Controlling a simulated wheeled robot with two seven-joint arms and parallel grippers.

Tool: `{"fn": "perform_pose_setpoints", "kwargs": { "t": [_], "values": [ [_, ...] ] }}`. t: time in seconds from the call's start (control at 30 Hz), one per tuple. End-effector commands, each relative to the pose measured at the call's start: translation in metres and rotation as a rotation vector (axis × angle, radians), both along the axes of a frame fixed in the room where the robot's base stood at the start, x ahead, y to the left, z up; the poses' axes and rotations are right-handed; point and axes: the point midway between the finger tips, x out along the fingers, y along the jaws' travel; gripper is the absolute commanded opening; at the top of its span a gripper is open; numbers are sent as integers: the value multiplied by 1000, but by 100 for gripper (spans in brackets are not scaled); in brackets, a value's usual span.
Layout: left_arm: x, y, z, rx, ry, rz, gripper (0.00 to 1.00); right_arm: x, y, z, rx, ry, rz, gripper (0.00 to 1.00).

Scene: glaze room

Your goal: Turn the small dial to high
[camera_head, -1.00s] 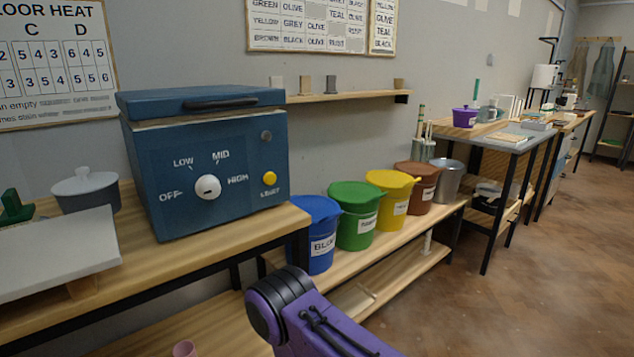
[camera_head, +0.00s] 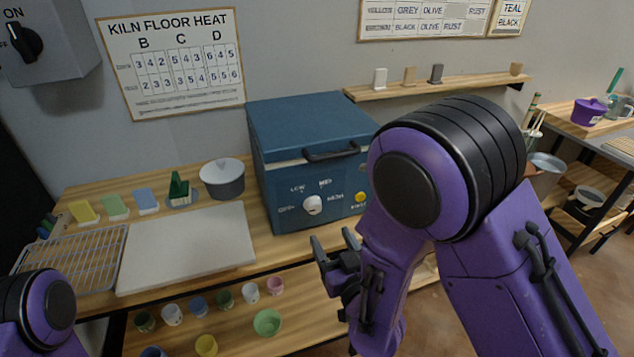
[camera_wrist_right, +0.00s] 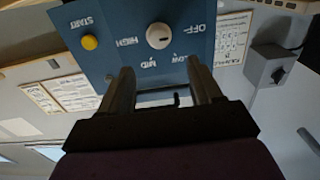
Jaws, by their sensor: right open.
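The small dial (camera_head: 312,205) is a round white knob on the front of a blue kiln (camera_head: 310,130), with OFF, LOW, MID and HIGH printed around it. The right wrist view shows the dial (camera_wrist_right: 159,36) upside down. Its short dark mark seems to lie on the OFF side, but is too small to be sure. My right gripper (camera_head: 334,240) is open and empty, below and in front of the dial, apart from it. In the wrist view the fingertips (camera_wrist_right: 160,66) point at the panel on either side of the dial. My left gripper is out of view.
A yellow START button (camera_head: 361,197) is right of the dial. The kiln's lid handle (camera_head: 332,152) juts out above. A wall switch box (camera_head: 50,40) hangs far left.

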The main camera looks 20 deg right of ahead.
Motion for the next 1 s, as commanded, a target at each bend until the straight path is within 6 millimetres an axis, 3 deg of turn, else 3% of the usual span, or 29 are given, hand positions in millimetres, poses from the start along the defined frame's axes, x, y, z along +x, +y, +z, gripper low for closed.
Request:
{"fn": "perform_pose_setpoints", "kwargs": {
  "t": [0.5, 0.87, 1.0],
  "values": [
    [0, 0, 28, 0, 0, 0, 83, 95, 3, 1, 1, -3, 0, 64],
    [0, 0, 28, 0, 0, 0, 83, 104, 3, -1, 0, -2, 0, 64],
    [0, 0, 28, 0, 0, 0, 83, 104, 3, -1, 0, -2, 0, 19]
  ]
}}
